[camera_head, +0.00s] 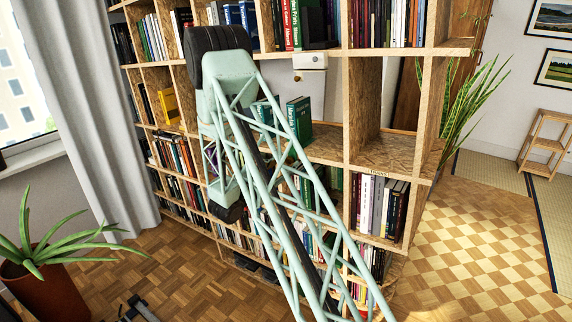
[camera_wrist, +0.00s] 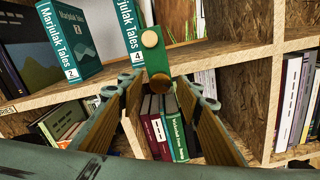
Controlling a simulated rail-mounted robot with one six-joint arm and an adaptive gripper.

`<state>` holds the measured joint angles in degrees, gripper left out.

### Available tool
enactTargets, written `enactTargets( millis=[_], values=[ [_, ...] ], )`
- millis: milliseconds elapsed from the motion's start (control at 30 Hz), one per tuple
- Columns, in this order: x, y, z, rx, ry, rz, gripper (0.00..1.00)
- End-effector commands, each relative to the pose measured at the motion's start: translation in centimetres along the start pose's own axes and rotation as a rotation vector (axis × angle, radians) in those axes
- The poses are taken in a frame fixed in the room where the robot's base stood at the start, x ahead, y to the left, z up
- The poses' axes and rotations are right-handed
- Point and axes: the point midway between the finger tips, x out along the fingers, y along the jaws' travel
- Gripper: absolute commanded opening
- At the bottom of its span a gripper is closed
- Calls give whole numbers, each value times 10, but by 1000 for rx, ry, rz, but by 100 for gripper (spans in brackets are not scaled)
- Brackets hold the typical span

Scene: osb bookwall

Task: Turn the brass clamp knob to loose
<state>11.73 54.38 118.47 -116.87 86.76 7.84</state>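In the wrist view a green clamp-like piece (camera_wrist: 154,58) stands upright at the shelf edge. It bears a round, bright brass disc (camera_wrist: 150,39) near its top and a darker brown-brass knob (camera_wrist: 160,82) at its lower end. I cannot tell for certain which of the two is the clamp knob. My gripper (camera_wrist: 161,92) is open, with one wood-coloured finger pad on each side. The lower knob appears between the fingertips; contact cannot be made out. In the head view my arm reaches to the bookwall, and I cannot make out the clamp there.
The bookwall's shelf board (camera_wrist: 236,50) and upright (camera_wrist: 262,85) are close around my gripper. Teal books (camera_wrist: 68,42) stand left of the clamp, and several books (camera_wrist: 168,130) stand below between the fingers. A plant (camera_head: 48,245) stands at the lower left.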

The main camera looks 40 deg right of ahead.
Motion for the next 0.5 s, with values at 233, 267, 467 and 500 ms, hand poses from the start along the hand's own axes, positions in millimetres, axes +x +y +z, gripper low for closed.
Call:
enactTargets(
  millis=[233,267,467,500],
  values=[
    [0,0,0,0,0,0,30],
    [0,0,0,0,0,0,27],
    [0,0,0,0,0,0,9],
    [0,0,0,0,0,-1,8]
  ],
)
